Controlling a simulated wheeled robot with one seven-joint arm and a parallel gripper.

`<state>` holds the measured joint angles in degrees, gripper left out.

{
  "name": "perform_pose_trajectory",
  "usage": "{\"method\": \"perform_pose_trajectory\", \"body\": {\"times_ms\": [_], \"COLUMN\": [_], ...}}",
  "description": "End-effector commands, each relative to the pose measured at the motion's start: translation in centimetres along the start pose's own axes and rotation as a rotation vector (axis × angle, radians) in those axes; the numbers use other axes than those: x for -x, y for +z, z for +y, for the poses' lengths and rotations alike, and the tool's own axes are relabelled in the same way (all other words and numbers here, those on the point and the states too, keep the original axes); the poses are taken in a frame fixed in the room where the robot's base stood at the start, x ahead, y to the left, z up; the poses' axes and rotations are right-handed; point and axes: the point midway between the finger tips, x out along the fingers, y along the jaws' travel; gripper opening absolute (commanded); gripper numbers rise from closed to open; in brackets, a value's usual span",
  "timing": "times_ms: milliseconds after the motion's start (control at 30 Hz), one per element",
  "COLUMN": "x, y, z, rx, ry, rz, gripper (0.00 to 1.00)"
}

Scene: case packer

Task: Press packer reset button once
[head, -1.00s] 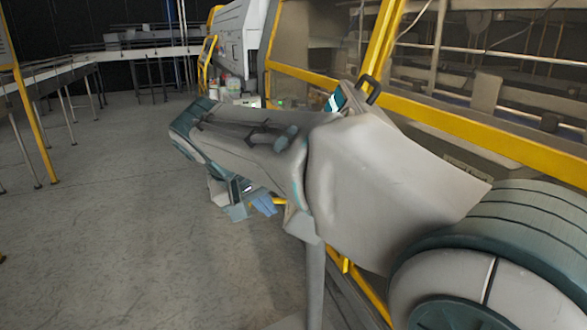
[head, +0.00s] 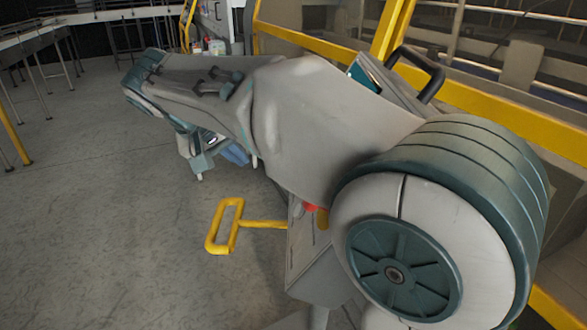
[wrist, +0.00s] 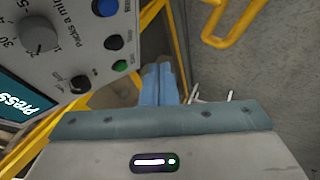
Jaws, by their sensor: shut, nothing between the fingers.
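The packer's control panel (wrist: 75,40) fills the upper left of the wrist view, tilted. It carries a blue button (wrist: 106,7), a black button (wrist: 114,42), a green button (wrist: 119,65), a black knob (wrist: 80,84) and a large grey dial (wrist: 40,34). The small labels are not clear enough to tell which button is reset. My gripper (wrist: 160,72) has its blue fingers together and empty, to the right of the green button and apart from the panel. In the head view my gripper (head: 236,154) hangs below my arm, which hides most of the panel.
A screen (wrist: 16,108) adjoins the panel. A yellow bar handle (head: 225,228) sticks out over the floor, near a red button (head: 310,208) on the console's side. A black grab handle (head: 425,65) tops the console. Yellow machine frame (head: 480,98) runs behind. Open floor (head: 110,220) lies left.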

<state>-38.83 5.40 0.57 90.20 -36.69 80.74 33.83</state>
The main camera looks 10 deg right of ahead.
Motion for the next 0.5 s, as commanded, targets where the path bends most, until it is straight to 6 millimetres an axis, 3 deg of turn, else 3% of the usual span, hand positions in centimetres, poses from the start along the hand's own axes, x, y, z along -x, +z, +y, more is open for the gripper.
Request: {"method": "perform_pose_trajectory", "body": {"times_ms": [500], "x": [-0.99], "y": [0.64], "z": [0.47], "rx": [-0.003], "ry": [0.001], "rz": [-0.001], "gripper": [0.00]}}
